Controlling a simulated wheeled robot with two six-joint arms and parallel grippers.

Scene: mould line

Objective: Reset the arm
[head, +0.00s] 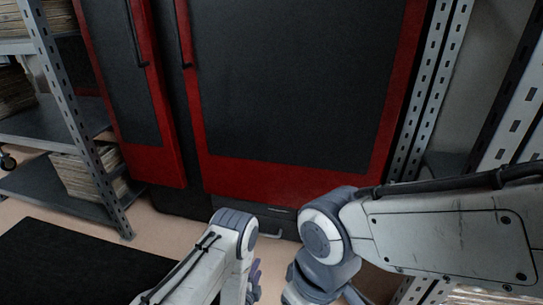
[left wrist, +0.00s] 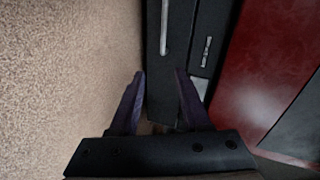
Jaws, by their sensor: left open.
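My left arm comes in at the bottom of the head view, with the purple fingers of its gripper (head: 254,279) partly showing at the bottom edge, low in front of the red and black cabinet (head: 300,178). In the left wrist view the left gripper (left wrist: 160,82) is open, with nothing between its two dark purple fingers. My right arm comes in from the right and bends downward near the middle. Its fingers are not visible.
A grey shelf rack (head: 62,187) with stacked papers stands at the left. Perforated metal posts (head: 432,85) stand at the right. A black mat (head: 75,265) lies on the floor. The cabinet's dark base (left wrist: 180,60) shows beyond the left fingers, beside bare floor (left wrist: 70,70).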

